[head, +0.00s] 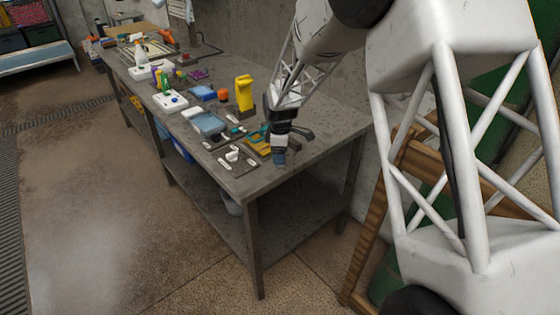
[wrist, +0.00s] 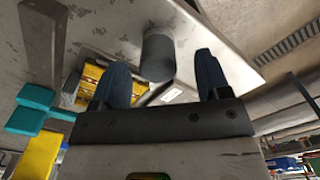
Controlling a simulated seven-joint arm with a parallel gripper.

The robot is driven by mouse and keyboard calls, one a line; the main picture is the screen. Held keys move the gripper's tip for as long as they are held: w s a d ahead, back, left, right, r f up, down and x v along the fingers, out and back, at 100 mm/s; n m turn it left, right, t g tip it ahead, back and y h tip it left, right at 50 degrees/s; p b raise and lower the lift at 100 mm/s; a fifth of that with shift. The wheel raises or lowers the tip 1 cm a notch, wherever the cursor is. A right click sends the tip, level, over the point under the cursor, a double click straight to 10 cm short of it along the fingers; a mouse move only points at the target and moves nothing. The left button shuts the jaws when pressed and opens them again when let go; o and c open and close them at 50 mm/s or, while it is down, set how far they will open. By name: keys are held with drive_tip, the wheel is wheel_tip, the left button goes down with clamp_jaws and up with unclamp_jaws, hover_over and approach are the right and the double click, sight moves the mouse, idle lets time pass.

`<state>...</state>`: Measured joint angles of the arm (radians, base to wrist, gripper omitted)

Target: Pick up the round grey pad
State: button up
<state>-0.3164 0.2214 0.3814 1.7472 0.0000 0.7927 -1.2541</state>
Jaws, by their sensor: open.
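A dark grey round piece (wrist: 157,56), which looks like the round grey pad, sits on the bench top near its corner in the wrist view. It looks like a short cylinder. My gripper (wrist: 162,80) is open, with a blue fingertip on each side of the picture's middle. The piece shows between and just beyond the fingertips, with a gap on both sides. In the head view my gripper (head: 281,153) is low over the near right end of the bench. I cannot make out the grey piece there; the gripper may hide it.
The grey bench (head: 270,185) ends in a corner close to my gripper. A yellow-and-teal item (head: 258,141) lies just left of it, and a dark tray with white pieces (head: 232,156) further left. A yellow bottle (head: 244,93) stands behind. Several other items crowd the far end.

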drive_tip(key=shift+w+f, duration=0.1)
drive_tip(key=shift+f, duration=1.55)
drive_tip(key=c, duration=1.1)
drive_tip(key=shift+r, duration=0.2)
drive_tip(key=shift+r, duration=0.55)
wheel_tip(320, 180, up, 2)
drive_tip(key=shift+r, duration=0.1)
drive_tip(key=s+d, duration=0.1)
drive_tip(key=s, duration=0.4)
drive_tip(key=s+d+r, duration=0.1)
drive_tip(key=s+d, duration=0.1)
drive_tip(key=s, duration=0.3)
drive_tip(key=s+d, duration=0.2)
drive_tip(key=s, duration=0.3)
drive_tip(key=shift+s+r, duration=0.1)
drive_tip(key=shift+r, duration=0.1)
